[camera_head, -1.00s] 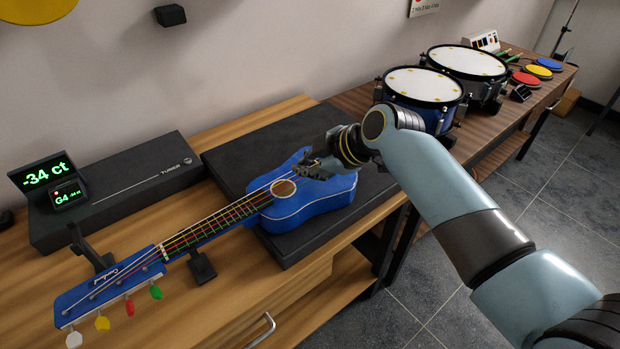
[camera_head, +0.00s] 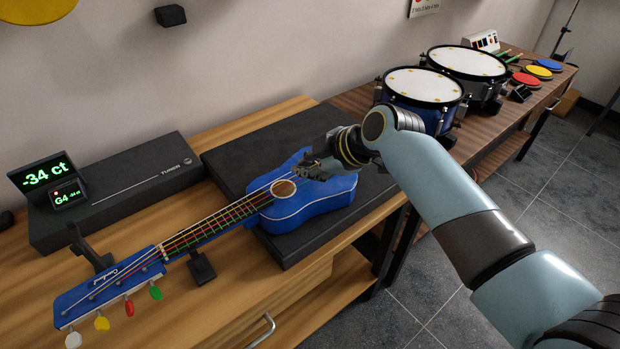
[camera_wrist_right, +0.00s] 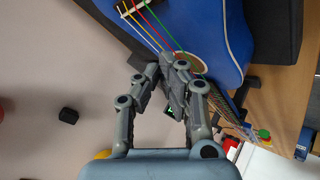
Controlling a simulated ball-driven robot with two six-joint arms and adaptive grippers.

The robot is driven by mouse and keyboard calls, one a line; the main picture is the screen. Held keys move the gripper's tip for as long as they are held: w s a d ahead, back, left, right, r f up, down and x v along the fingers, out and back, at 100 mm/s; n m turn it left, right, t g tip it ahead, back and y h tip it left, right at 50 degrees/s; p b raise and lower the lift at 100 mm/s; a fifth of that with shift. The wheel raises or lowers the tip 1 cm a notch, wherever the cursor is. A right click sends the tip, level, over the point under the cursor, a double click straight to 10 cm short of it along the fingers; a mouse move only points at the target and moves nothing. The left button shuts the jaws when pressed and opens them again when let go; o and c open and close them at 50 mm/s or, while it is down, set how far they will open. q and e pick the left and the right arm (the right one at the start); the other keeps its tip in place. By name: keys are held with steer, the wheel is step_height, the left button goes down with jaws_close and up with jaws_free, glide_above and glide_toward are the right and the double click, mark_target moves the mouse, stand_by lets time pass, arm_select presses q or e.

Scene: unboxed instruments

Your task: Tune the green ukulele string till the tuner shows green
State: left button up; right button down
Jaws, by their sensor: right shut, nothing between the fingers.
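A blue ukulele (camera_head: 315,200) lies with its body on a black mat and its neck reaching to the lower left. Its strings are white, yellow, red and green. The green tuning peg (camera_head: 155,293) is at the headstock's right end, beside the red peg (camera_head: 129,307). The tuner (camera_head: 140,180) has a screen (camera_head: 45,175) reading "-34 ct" in green digits and a small display (camera_head: 68,194) reading "G4". My right gripper (camera_head: 300,172) is shut and empty, close over the strings by the sound hole. The right wrist view shows its fingers (camera_wrist_right: 172,68) beside the strings. My left gripper is not in view.
The black mat (camera_head: 245,150) lies under the ukulele body. A black neck rest (camera_head: 201,268) and a dark stand (camera_head: 90,252) are near the headstock. Two drums (camera_head: 422,84) and coloured pads (camera_head: 538,71) stand on the table at the back right. The wooden bench front is clear.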

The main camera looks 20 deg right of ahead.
steer(key=shift+f, duration=0.35)
steer(key=shift+f+b, duration=0.3)
steer(key=shift+b, duration=0.1)
stand_by(0.3)
steer(key=shift+r, duration=0.1)
steer(key=shift+r+p, duration=0.65)
steer(key=shift+p, duration=0.1)
steer(key=shift+r, duration=0.1)
step_height(320, 180, up, 5)
steer(key=p, duration=0.4)
stand_by(2.0)
